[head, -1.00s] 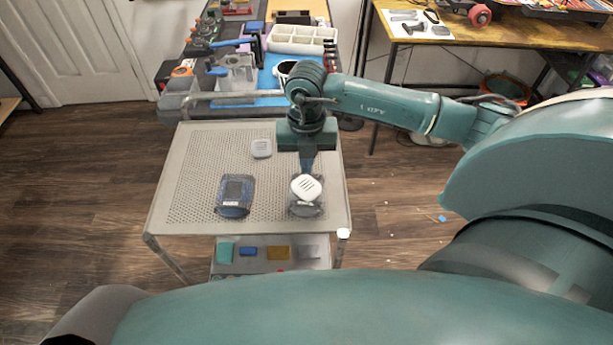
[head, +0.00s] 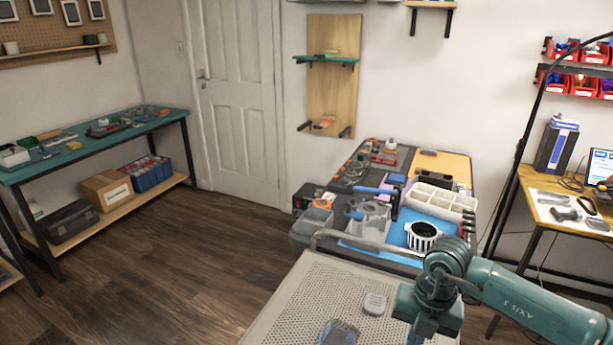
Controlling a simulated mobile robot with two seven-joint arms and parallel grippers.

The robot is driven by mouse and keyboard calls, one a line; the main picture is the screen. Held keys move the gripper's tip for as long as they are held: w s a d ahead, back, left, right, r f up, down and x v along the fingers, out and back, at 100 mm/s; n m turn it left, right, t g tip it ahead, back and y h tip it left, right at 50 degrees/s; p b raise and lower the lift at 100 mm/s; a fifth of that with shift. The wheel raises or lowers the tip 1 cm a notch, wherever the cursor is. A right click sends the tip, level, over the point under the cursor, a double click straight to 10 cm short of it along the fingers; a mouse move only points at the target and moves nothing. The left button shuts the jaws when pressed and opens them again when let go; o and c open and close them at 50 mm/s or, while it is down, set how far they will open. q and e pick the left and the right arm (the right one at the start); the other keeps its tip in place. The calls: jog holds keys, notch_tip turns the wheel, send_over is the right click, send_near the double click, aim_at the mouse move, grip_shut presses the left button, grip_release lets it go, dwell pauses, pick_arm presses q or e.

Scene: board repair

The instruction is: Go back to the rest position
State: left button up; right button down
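My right arm comes in from the lower right in the head view and reaches over the perforated cart top (head: 312,290). Its wrist hangs over the right part of the cart. The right gripper's fingers point down at the bottom edge, and their tips are cut off by the frame. A light grey vented piece (head: 375,303) lies on the cart just left of the wrist. A dark blue clear-sided device (head: 338,333) lies nearer, partly cut off by the bottom edge. My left gripper does not show.
A workbench (head: 405,262) with a blue mat, blue-handled tools and a white compartment tray (head: 440,203) stands behind the cart. A green-topped bench (head: 95,140) stands at the left. A wooden desk (head: 530,180) is at the right. Open wood floor (head: 170,270) lies left of the cart.

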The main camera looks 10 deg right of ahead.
jog(key=s+a+r+g+y, duration=0.15)
jog(key=s+a+y, duration=0.25)
jog(key=a+y, duration=0.5)
jog(key=s+a+r+t+y, duration=0.15)
jog(key=s+a+y, duration=0.25)
jog(key=a, duration=0.8)
notch_tip(320, 180, up, 7)
jog(key=w+a+m+t+y, duration=0.2)
jog(key=m+t+y, duration=0.3)
jog(key=m+t, duration=0.2)
jog(key=w+d+f+m+t+h+p, duration=0.1)
jog(key=w+d+f+m+t+h, duration=0.1)
jog(key=d+f+m+t+h, duration=1.15)
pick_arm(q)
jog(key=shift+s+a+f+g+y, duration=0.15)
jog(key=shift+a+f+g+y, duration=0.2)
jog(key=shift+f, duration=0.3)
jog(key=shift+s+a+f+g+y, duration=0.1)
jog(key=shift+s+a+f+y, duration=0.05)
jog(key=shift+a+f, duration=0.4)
pick_arm(e)
jog(key=s+f+m+g+h, duration=0.2)
jog(key=s+f+m+g, duration=0.4)
jog(key=s+g, duration=0.2)
jog(key=shift+s+a+m+g, duration=0.15)
jog(key=shift+a+m+g, duration=0.2)
jog(key=shift+g, duration=0.5)
